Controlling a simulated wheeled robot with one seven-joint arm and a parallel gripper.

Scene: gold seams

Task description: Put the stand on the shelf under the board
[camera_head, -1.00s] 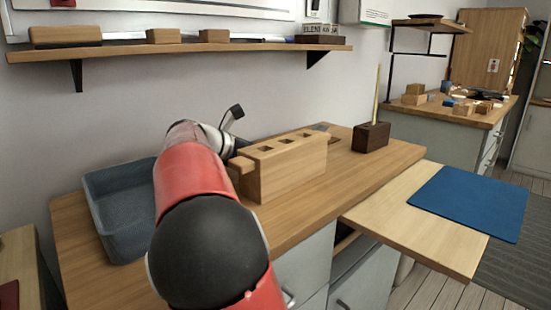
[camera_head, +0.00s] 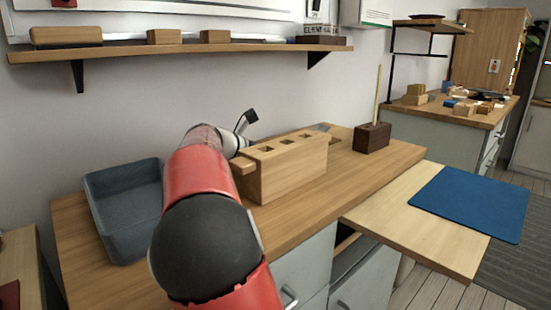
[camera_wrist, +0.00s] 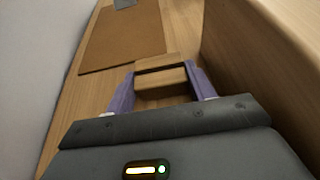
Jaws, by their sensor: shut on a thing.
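A small light-wood stand (camera_wrist: 160,77) with a dark slot across it is between the two purple fingers of my gripper (camera_wrist: 162,86) in the wrist view. My gripper is shut on it, just above or on the wooden counter; I cannot tell if it touches. In the head view my gripper and the stand are hidden behind my arm and the large wooden block. The shelf (camera_head: 200,50) is on the wall at the upper left, under the white board (camera_head: 180,12). It carries several wooden blocks and a dark name holder (camera_head: 322,40) at its right end.
A large wooden block with square holes (camera_head: 290,170) stands close beside my gripper. A grey-blue tray (camera_head: 125,215) is at the left of the counter (camera_head: 200,262). A brown mat (camera_wrist: 125,35) lies behind the block. A dark holder with a thin stick (camera_head: 372,137) stands at the right.

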